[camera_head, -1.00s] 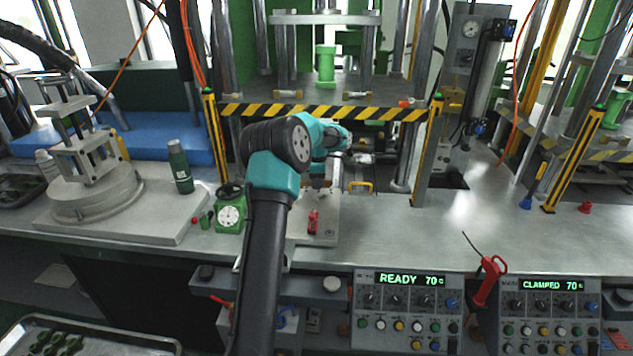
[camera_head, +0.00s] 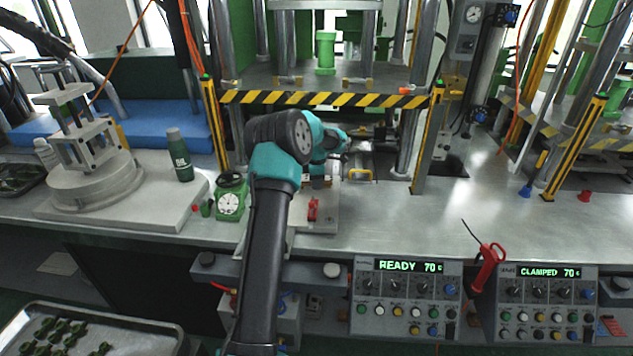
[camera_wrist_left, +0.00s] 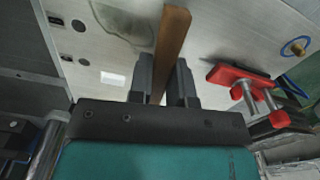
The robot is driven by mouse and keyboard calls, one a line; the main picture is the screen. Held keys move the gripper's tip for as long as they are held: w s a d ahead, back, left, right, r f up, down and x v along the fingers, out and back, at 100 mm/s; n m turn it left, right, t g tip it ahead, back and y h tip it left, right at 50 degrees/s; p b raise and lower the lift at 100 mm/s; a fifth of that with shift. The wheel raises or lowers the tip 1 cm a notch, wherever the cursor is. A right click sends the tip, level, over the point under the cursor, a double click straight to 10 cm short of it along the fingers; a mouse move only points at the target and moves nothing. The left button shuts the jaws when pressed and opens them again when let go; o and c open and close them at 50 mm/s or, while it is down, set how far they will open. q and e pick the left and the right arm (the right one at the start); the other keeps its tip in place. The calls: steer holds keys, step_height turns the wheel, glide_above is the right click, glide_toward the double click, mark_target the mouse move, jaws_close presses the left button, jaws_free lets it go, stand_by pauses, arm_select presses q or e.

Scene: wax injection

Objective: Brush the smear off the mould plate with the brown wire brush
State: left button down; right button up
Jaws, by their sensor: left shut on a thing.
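My left gripper (camera_wrist_left: 163,80) is shut on the brown wire brush (camera_wrist_left: 174,40), gripping its flat brown handle. The brush stretches away over the pale metal mould plate (camera_wrist_left: 215,40); its bristles do not show, so I cannot tell if they touch the plate. A dull grey smear (camera_wrist_left: 122,22) with a darker outline lies on the plate, just left of the brush. In the head view my left arm reaches over the bench, hiding the fingers, the brush and part of the plate (camera_head: 327,222). My right gripper is not in view.
A red clamp (camera_wrist_left: 238,76) stands on the plate at the right in the wrist view, and in the head view (camera_head: 313,210). A green dial gauge (camera_head: 230,203) is left of my arm. The striped press edge (camera_head: 325,99) lies behind. Bench space (camera_head: 390,225) to the right is clear.

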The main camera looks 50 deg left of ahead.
arm_select(q)
steer(key=shift+f, duration=0.95)
stand_by(0.8)
steer(key=shift+w+a+r, duration=0.1)
steer(key=shift+w+a, duration=1.2)
steer(key=shift+w, duration=0.05)
steer(key=shift+a, duration=0.1)
steer(key=shift+w+a, duration=1.2)
steer(key=shift+w, duration=0.15)
steer(key=shift+s+a, duration=0.1)
